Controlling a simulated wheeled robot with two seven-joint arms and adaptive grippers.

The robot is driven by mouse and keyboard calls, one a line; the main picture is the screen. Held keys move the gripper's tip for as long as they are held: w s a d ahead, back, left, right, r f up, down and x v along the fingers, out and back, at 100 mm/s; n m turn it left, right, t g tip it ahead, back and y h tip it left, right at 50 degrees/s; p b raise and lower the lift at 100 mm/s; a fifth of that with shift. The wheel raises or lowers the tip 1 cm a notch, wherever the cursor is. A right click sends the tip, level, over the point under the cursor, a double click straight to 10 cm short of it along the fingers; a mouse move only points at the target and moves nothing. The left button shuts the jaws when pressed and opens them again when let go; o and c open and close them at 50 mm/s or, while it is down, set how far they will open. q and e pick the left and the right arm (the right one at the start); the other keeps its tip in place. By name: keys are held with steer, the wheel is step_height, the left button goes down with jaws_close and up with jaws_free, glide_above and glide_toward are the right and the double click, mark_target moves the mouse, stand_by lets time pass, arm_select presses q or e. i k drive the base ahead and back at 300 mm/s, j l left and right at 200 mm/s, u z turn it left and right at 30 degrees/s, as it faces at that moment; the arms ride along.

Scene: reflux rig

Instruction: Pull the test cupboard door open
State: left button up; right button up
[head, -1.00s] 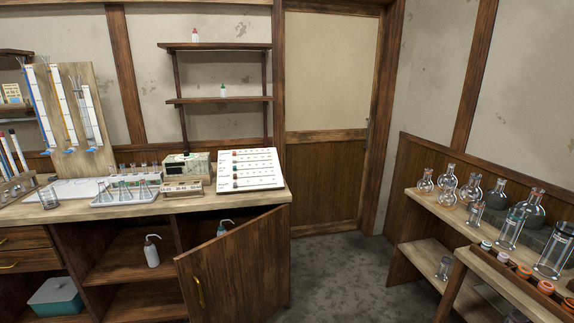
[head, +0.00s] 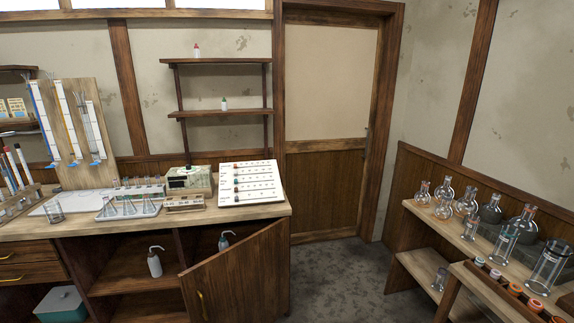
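The wooden cupboard door (head: 245,272) under the right end of the left bench stands partly open, swung out toward me. It has a brass handle (head: 201,306) near its left edge, low in the view. Behind it the cupboard inside shows a wash bottle with a blue-grey top (head: 224,241), partly hidden by the door. Neither of my grippers shows in the head view, so I cannot see whether anything touches the door.
The bench top (head: 240,212) holds a tube rack, a flask tray (head: 128,212) and a white sloped board (head: 250,182). A right-hand bench (head: 425,216) carries several glass flasks. Dark floor (head: 345,275) lies clear between the benches. A room door (head: 325,150) is at the back.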

mark_target(246, 281)
steer(key=i+j+z, duration=0.1)
steer(key=j, duration=0.25)
steer(key=i+j+z, duration=0.15)
steer(key=j, duration=0.25)
steer(key=i+j+z, duration=0.1)
steer(key=j, duration=0.25)
steer(key=j+z, duration=0.15)
steer(key=j, duration=0.3)
steer(key=k+j+z, duration=0.1)
steer(key=j, duration=0.3)
steer(key=k+j+z, duration=0.15)
steer(key=j, duration=0.25)
